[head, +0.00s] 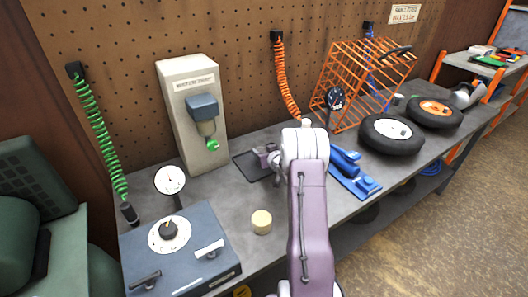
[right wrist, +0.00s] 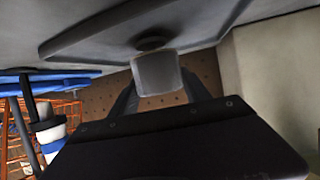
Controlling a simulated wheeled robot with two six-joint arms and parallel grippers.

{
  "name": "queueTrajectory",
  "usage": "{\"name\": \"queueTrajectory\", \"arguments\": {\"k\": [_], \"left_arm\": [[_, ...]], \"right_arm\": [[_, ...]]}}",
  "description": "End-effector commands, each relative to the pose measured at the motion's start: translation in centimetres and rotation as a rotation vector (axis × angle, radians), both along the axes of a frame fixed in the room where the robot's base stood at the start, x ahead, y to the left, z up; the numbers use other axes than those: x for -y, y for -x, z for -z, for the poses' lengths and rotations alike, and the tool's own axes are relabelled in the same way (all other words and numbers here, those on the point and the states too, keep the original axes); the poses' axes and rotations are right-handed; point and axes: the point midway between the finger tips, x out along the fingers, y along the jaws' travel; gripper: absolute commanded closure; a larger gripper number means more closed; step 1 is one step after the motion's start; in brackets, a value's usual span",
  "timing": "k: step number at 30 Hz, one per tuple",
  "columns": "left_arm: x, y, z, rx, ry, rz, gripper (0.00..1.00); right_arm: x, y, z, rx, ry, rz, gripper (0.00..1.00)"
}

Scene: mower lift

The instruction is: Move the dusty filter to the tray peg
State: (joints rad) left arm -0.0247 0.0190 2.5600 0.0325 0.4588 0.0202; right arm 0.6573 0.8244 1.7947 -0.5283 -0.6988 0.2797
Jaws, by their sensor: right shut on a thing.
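My right gripper (head: 264,155) is over the dark tray (head: 243,164) on the bench, in front of the pegboard. In the right wrist view, which looks upside down, its two fingers (right wrist: 157,92) are shut on a pale grey cylinder, the dusty filter (right wrist: 157,73). A dark round piece, seemingly the tray peg (right wrist: 150,42), shows at the filter's bench-side end. I cannot tell whether the filter touches it or sits on it. In the head view my right wrist hides most of the filter. A cream cylinder (head: 261,222) stands on the bare bench nearer me. My left gripper is out of view.
A tall beige unit (head: 194,125) with a grey-blue head stands left of the tray. A blue-grey box with a dial (head: 180,252) is at front left. Blue tool parts (head: 352,172), an orange wire cage (head: 355,82) and wheels (head: 391,134) lie to the right.

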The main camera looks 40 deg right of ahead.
Motion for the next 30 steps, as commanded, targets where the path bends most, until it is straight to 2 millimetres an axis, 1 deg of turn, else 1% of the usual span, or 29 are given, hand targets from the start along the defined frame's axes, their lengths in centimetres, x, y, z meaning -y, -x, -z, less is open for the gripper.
{"name": "queueTrajectory", "arguments": {"k": [8,26,27,28,30], "left_arm": [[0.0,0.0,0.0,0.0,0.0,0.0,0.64],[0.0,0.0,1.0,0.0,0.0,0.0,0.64],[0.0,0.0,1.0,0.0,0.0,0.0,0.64],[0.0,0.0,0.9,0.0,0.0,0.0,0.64],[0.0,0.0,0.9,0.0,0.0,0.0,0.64]], "right_arm": [[0.0,0.0,0.1,0.0,0.0,0.0,0.84],[0.0,0.0,1.3,0.0,0.0,0.0,0.84],[0.0,0.0,1.3,0.0,0.0,0.0,0.42],[0.0,0.0,1.2,0.0,0.0,0.0,0.36],[0.0,0.0,1.2,0.0,0.0,0.0,0.36]]}}
